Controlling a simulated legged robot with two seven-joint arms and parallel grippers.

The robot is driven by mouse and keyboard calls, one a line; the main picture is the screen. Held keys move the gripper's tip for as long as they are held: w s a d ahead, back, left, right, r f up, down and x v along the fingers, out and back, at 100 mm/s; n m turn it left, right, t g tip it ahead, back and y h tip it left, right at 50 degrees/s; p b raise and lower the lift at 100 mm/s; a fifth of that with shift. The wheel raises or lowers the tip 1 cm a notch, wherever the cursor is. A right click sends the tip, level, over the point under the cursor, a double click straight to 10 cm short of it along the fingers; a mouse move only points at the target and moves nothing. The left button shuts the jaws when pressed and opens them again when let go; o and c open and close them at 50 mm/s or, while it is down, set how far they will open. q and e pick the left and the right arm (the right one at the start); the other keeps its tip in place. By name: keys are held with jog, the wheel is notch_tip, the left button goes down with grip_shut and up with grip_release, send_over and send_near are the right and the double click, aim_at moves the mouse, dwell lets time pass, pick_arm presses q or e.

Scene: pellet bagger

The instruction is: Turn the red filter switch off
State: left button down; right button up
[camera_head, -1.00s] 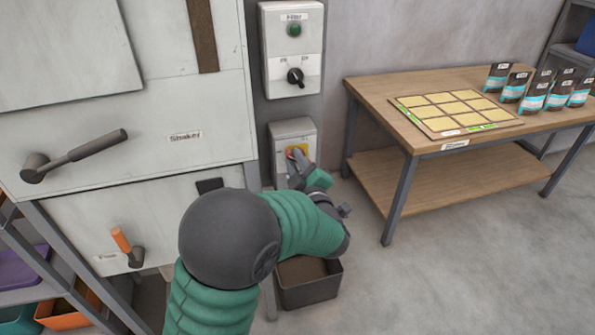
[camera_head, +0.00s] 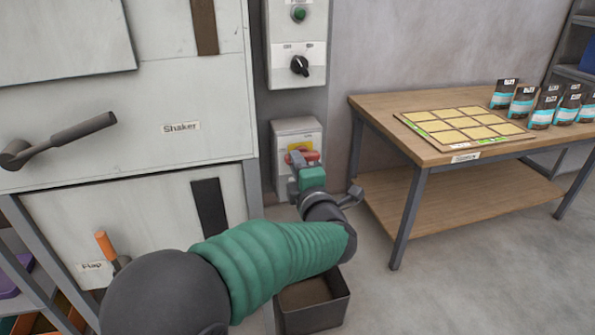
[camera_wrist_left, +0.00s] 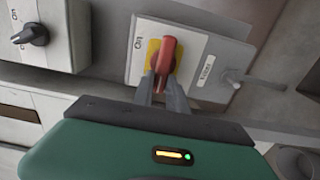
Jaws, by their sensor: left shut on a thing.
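The red switch handle (camera_head: 303,157) sits on a yellow plate (camera_wrist_left: 151,52) on the front of a small grey-white wall box (camera_head: 298,132). It lies roughly level in the head view. In the left wrist view the red handle (camera_wrist_left: 166,60) stands between my fingertips, with an "On" mark beside it. My left gripper (camera_head: 304,168) comes from below and is shut on the handle (camera_wrist_left: 165,82). The gripper hides the handle's lower part in the head view. My right gripper is not in view.
Above is a control box (camera_head: 297,45) with a green lamp and black knob. Left is a cabinet with a shaker lever (camera_head: 60,140) and orange-handled flap lever (camera_head: 106,245). A dark bin (camera_head: 312,303) stands below. Right is a wooden table (camera_head: 375,112) with a grid board and several bags.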

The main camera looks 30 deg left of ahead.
pick_arm(q)
jog(key=shift+f, duration=0.45)
jog(key=c, duration=1.4)
grip_release()
jog(key=shift+s+r, duration=0.1)
jog(key=shift+o, duration=0.4)
jog(key=shift+r, duration=0.1)
jog(key=shift+d+r, duration=0.1)
jog(key=p+v, duration=0.2)
jog(key=v, duration=1.4)
jog(key=shift+s+d, duration=0.25)
jog(key=shift+s, duration=0.05)
